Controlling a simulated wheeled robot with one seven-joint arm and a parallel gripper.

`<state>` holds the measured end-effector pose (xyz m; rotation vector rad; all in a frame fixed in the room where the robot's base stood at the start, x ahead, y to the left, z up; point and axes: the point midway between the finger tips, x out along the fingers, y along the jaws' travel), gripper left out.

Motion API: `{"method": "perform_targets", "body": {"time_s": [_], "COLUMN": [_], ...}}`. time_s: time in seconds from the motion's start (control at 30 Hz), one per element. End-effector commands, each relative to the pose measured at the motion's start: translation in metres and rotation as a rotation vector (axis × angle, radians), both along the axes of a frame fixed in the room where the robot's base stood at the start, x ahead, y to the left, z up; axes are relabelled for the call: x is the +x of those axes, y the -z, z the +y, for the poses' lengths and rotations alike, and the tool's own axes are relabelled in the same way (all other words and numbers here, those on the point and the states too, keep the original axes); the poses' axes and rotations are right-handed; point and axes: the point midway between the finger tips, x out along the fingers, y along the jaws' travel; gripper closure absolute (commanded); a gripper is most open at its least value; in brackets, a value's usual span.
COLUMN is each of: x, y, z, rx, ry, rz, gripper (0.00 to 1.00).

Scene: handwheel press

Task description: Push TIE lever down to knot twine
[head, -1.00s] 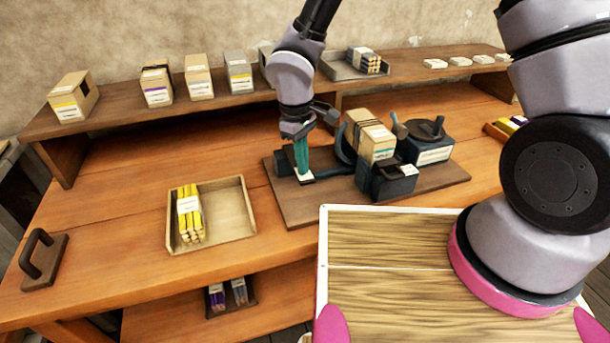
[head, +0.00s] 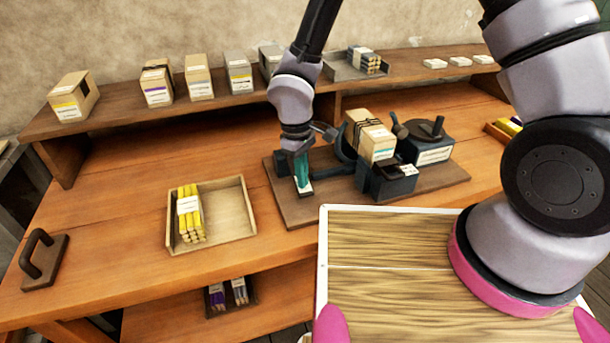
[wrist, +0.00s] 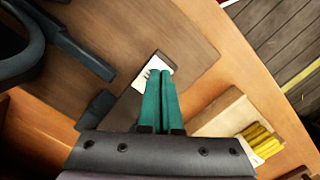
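The tying press stands on a brown board (head: 290,209) on the workbench. A cardboard box (head: 372,142) with dark bands around it sits in the press. My gripper (head: 303,186) points down at the left end of the press, its teal fingers together. Its tips are at a white label (head: 306,190), which seems to be on the TIE lever; the lettering is too small to read. In the wrist view the shut fingers (wrist: 159,75) cover part of the white label (wrist: 150,72). My gripper hides most of the lever, and I cannot tell whether the tips touch it.
A wooden tray (head: 236,222) with yellow bundled sticks lies left of the press. A handle on a plate (head: 42,262) is at the far left. Several boxes line the back shelf (head: 125,116). The bench between tray and shelf is clear.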

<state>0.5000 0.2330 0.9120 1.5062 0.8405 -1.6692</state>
Motion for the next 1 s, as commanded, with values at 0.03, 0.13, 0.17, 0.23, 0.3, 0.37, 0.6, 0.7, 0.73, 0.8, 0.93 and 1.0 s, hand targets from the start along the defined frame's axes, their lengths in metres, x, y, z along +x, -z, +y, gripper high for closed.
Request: {"method": "perform_targets", "body": {"time_s": [0.03, 0.13, 0.17, 0.23, 0.3, 0.37, 0.6, 0.7, 0.73, 0.8, 0.93, 1.0], "x": [0.002, 0.009, 0.011, 0.015, 0.016, 0.016, 0.017, 0.018, 0.019, 0.019, 0.020, 0.021], "y": [-0.001, -0.005, -0.007, -0.009, -0.010, -0.010, -0.015, -0.027, -0.032, -0.047, -0.074, -0.087], "z": [0.004, 0.015, 0.019, 0.025, 0.026, 0.026, 0.027, 0.028, 0.028, 0.029, 0.032, 0.032], "rx": [0.002, 0.005, 0.005, 0.005, 0.004, 0.004, 0.007, 0.007, 0.008, 0.008, 0.007, 0.006], "ry": [-0.001, 0.000, -0.001, -0.002, -0.003, -0.003, -0.001, 0.000, 0.000, 0.001, 0.000, 0.000], "rz": [-0.001, -0.002, -0.002, -0.002, -0.001, -0.001, -0.004, -0.006, -0.006, -0.006, -0.006, -0.005], "gripper": [1.00, 1.00, 1.00, 1.00, 1.00, 1.00, 1.00, 1.00, 1.00, 1.00, 1.00, 1.00]}}
